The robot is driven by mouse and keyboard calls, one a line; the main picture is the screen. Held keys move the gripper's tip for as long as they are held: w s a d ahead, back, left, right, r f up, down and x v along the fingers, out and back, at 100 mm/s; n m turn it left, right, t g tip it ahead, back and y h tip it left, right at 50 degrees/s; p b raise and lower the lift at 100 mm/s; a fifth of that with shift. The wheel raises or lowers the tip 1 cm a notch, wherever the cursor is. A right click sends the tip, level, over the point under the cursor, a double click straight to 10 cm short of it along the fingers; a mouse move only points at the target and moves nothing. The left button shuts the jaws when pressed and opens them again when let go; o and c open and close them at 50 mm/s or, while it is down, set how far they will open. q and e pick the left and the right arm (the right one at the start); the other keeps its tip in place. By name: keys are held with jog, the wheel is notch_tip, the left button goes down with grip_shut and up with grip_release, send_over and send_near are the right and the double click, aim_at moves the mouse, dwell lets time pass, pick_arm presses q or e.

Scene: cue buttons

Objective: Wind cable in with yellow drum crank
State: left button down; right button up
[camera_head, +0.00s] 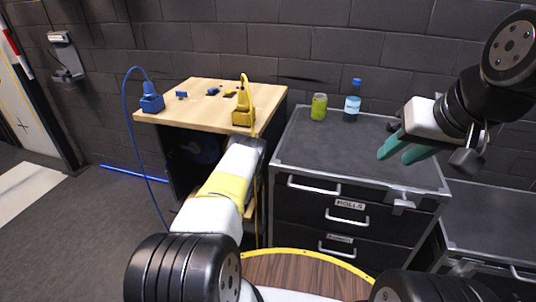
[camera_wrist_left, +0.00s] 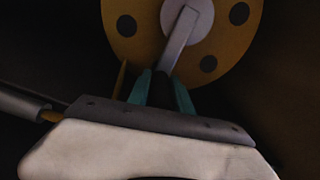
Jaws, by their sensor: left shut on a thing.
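The yellow drum (camera_wrist_left: 125,50) fills the top of the left wrist view, with dark round holes and a pale hub (camera_wrist_left: 188,15). A grey crank arm (camera_wrist_left: 180,40) slants down from the hub. My left gripper (camera_wrist_left: 161,90) is shut on the dark crank handle at its lower end. In the head view my left arm reaches to the wooden-topped bench, and its fingers and the drum are hidden. A yellow cable (camera_head: 256,195) hangs down the bench front from a yellow plug housing (camera_head: 243,108) on the top. My right gripper (camera_head: 405,150) is open and empty above the grey drawer cabinet.
A blue plug (camera_head: 151,103) with a blue cable (camera_head: 135,145) is at the left of the bench top (camera_head: 195,100). A green can (camera_head: 319,107) and a blue-capped bottle (camera_head: 352,103) stand on the drawer cabinet (camera_head: 350,150). A round wooden surface (camera_head: 305,272) is in front.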

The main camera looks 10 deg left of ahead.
pick_arm(q)
jog(key=shift+s+d+f, duration=0.2)
jog(key=shift+f, duration=0.2)
jog(key=c, duration=1.4)
grip_release()
jog(key=shift+o, duration=1)
jog(key=shift+w+a+r, duration=0.1)
jog(key=shift+w+r, duration=0.05)
jog(key=shift+r, duration=0.05)
jog(key=s, duration=0.7)
jog(key=shift+s+a, duration=0.3)
jog(key=shift+s, duration=0.1)
